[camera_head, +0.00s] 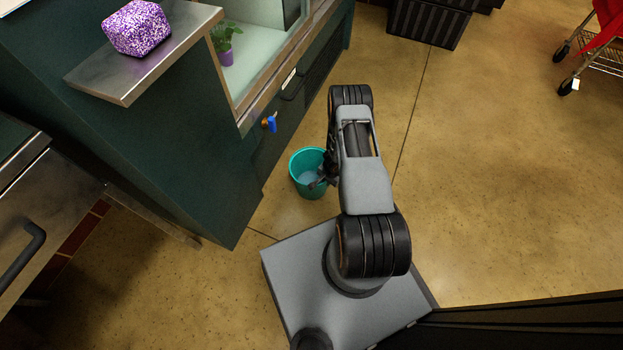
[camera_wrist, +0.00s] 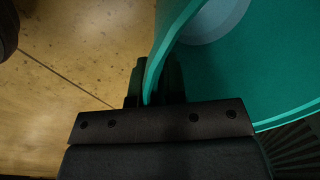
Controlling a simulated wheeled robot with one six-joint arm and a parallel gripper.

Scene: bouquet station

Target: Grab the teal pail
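The teal pail (camera_head: 297,178) stands upright on the floor in the head view, beside the dark green cabinet and left of my arm. Its inside looks empty apart from a paler bottom. My gripper (camera_head: 319,180) is at the pail's right rim, partly hidden by my arm. In the wrist view the pail (camera_wrist: 270,70) fills the upper right. Its wall runs down between the two dark fingers of my gripper (camera_wrist: 152,90), which sit close together on either side and look closed on it. The fingertips are partly hidden by the wall.
The dark green cabinet (camera_head: 170,150) stands close on the left, with a blue-handled tap (camera_head: 270,124) above the pail. A potted plant (camera_head: 227,45) and a purple speckled block (camera_head: 137,27) are higher up. A black crate (camera_head: 430,22) is at the back.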

